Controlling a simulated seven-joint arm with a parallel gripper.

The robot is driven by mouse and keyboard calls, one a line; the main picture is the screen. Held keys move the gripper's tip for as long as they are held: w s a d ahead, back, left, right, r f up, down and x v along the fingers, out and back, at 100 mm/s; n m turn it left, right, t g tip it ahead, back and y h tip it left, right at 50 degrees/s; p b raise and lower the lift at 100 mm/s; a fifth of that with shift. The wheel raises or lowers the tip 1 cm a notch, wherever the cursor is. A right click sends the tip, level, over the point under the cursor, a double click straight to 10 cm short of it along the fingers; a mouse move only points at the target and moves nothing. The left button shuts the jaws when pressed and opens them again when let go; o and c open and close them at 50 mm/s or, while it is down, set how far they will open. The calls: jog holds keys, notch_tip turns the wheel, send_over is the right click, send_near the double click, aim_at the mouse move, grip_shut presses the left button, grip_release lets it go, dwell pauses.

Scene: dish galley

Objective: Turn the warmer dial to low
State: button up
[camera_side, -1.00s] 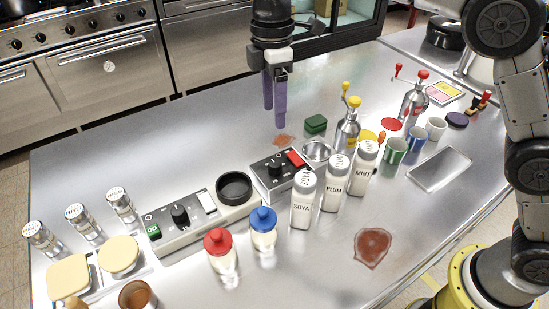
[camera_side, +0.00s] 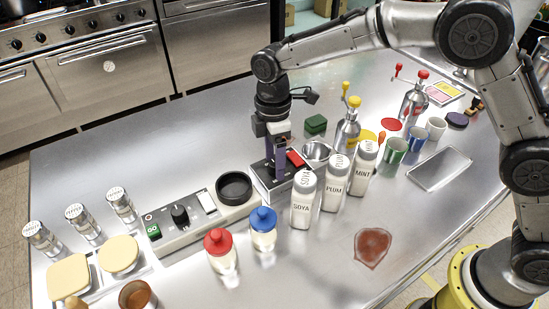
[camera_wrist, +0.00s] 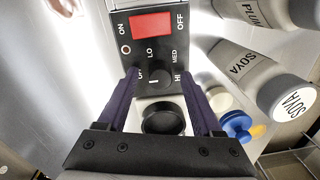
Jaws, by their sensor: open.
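The black control box (camera_side: 268,184) with a red switch (camera_side: 295,159) stands on the steel counter. In the wrist view its dial (camera_wrist: 155,79) is a black knob among the marks LO, MED, HI and a partly covered one, with ON and OFF beside the red switch (camera_wrist: 152,23). A short pale line shows on the knob; I cannot tell surely which mark it points at. My gripper (camera_side: 279,178) points down over the box, its purple fingers open. In the wrist view my gripper (camera_wrist: 160,75) has one finger on each side of the dial; contact is unclear. In the side view the fingers mostly hide the dial.
A longer control unit (camera_side: 180,235) with a knob (camera_side: 180,214) and a black round dish (camera_side: 235,187) is at the left. White bottles (camera_side: 304,198) stand close on the right, a steel bowl (camera_side: 317,151) behind. Blue-capped (camera_side: 263,220) and red-capped (camera_side: 217,242) bottles stand in front.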

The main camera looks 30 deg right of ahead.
grip_shut()
dwell(0.4)
jog(key=shift+m, duration=0.3)
jog(key=m, duration=0.9)
jog(key=shift+m, duration=0.4)
jog(key=shift+m+t, duration=0.3)
jog(key=shift+m, duration=1.5)
